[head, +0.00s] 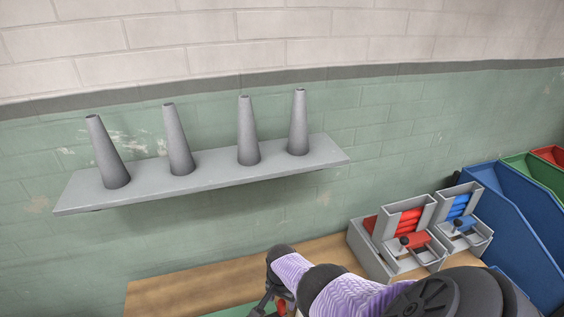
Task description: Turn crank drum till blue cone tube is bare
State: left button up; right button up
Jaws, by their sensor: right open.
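Several bare grey cone tubes (249,135) stand upright on a grey wall shelf (215,178); no blue cone tube is seen. My right gripper (273,303) is open at the bottom middle, partly cut off by the picture edge and left of both units. My left gripper is not in view.
A wooden bench top (190,286) runs below the shelf, clear at its left. Blue bins (515,230), a green bin (530,168) and a red bin (550,155) stand at the right. My right arm covers the bottom middle. A brick wall stands behind.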

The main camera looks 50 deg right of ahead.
notch_tip(320, 180, up, 6)
jog(key=p, duration=0.3)
jog(key=shift+p, duration=0.4)
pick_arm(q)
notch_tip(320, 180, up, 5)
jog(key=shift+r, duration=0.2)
pick_arm(e)
jog(key=shift+f, duration=0.15)
jog(key=shift+s, duration=0.1)
